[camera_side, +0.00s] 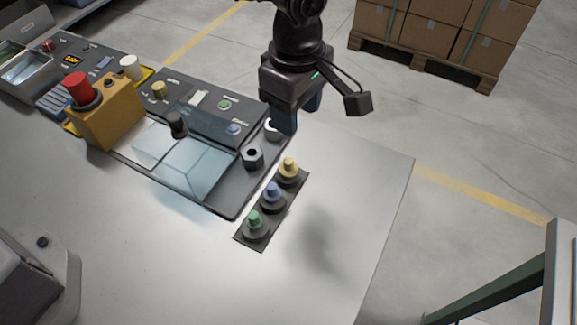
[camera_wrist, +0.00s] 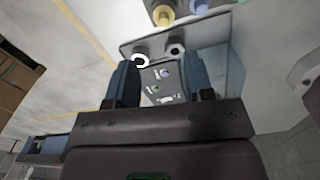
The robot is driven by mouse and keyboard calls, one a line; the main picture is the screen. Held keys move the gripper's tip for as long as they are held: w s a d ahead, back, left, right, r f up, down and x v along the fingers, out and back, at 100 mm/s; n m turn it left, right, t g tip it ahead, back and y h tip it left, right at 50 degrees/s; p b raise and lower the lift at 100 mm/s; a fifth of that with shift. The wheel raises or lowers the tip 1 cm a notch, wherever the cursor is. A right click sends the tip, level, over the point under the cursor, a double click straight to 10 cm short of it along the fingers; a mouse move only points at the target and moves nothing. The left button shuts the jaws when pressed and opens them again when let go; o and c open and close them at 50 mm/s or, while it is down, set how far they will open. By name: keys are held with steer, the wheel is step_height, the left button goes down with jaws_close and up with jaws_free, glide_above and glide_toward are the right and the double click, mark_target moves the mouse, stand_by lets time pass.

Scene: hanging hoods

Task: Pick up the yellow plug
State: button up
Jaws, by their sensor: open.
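The yellow plug (camera_side: 289,165) stands upright at the far end of a dark strip (camera_side: 240,238) on the table. The blue plug (camera_side: 273,189) and the green plug (camera_side: 254,218) stand in the same strip. In the wrist view the yellow plug (camera_wrist: 162,16) is at the top edge, beyond the fingertips, with the blue plug (camera_wrist: 199,6) to its right. My gripper (camera_side: 298,113) is above the table, higher than the yellow plug and toward the back from it. In the wrist view my gripper (camera_wrist: 162,62) has its two blue fingers apart, with nothing held between them.
A yellow box with a red button (camera_side: 78,86) stands farther left. The table right of the strip is clear.

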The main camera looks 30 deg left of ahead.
steer(key=n, duration=0.2)
glide_above(288, 160)
steer(key=d, duration=0.1)
step_height(288, 160, down, 8)
steer(key=shift+r, duration=0.15)
steer(key=shift+a+f, duration=0.25)
steer(key=shift+f, duration=1.1)
steer(key=shift+a+f, duration=0.2)
steer(key=shift+f, duration=1.15)
steer(key=shift+c, duration=0.2)
jaws_close()
